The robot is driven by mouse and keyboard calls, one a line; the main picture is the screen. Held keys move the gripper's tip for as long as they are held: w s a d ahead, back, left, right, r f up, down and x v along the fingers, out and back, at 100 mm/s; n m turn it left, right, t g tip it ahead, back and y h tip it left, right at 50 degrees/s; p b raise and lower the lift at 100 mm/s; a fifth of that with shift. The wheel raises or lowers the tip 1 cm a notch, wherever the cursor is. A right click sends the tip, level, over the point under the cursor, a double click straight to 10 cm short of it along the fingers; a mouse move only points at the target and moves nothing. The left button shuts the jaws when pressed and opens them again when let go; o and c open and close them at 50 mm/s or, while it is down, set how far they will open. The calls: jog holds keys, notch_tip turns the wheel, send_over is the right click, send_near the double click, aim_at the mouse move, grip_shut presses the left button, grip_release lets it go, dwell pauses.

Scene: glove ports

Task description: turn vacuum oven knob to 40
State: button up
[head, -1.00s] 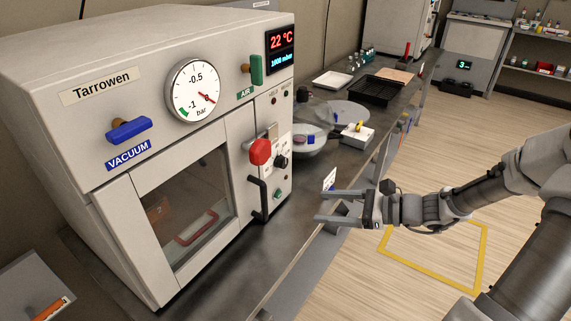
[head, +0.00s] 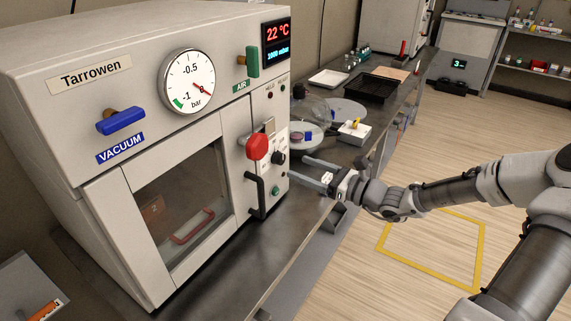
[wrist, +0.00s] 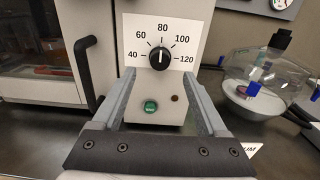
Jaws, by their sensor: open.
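The vacuum oven (head: 150,60) stands on the bench at the left in the head view. Its black temperature knob (wrist: 159,57) sits on a white dial printed 40 to 120, and its white mark points up at about 80. In the head view the knob (head: 279,158) is on the right front panel. My gripper (head: 298,168) is open and empty in front of that panel. In the wrist view my gripper's fingers (wrist: 160,80) reach forward on either side below the knob, apart from it.
A red knob (head: 257,146) and black door handle (head: 257,194) stick out left of the dial. A green button (wrist: 151,106) is below it. A glass desiccator (wrist: 262,80) stands to the right on the bench. Open floor lies right of the bench.

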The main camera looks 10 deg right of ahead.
aim_at(283, 161)
jog(key=x, duration=0.6)
jog(key=shift+b, duration=0.3)
grip_shut()
